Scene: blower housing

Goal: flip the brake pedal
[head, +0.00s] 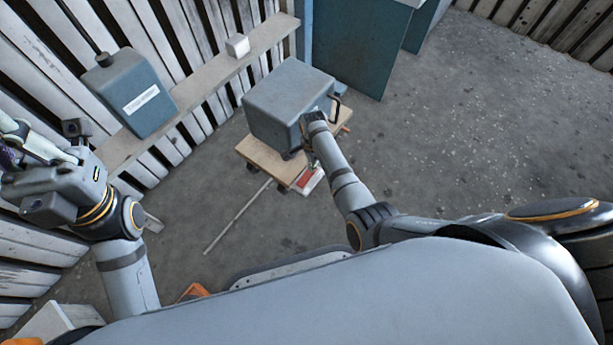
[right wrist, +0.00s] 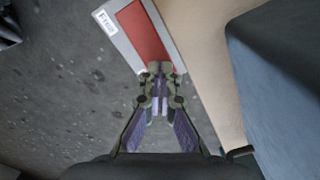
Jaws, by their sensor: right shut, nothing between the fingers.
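The brake pedal (head: 309,181), a red plate in a pale grey frame, sits low at the front edge of the wooden dolly (head: 262,160). In the right wrist view the red pedal (right wrist: 141,32) lies just beyond my fingertips, with a small white label on its frame. My right gripper (head: 312,163) points down at the pedal, shut and empty; its closed tips (right wrist: 160,72) overlap the pedal's near end in the picture. I cannot tell whether they touch it. My left gripper (head: 22,140) is at the far left, partly cut off by the frame edge.
A grey blower housing (head: 288,98) with a black handle rests on the dolly, close beside my right wrist. A grey tank (head: 130,92) and a white block (head: 237,45) are on the wall shelf. A thin rod (head: 236,217) lies on the floor. Open floor spreads to the right.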

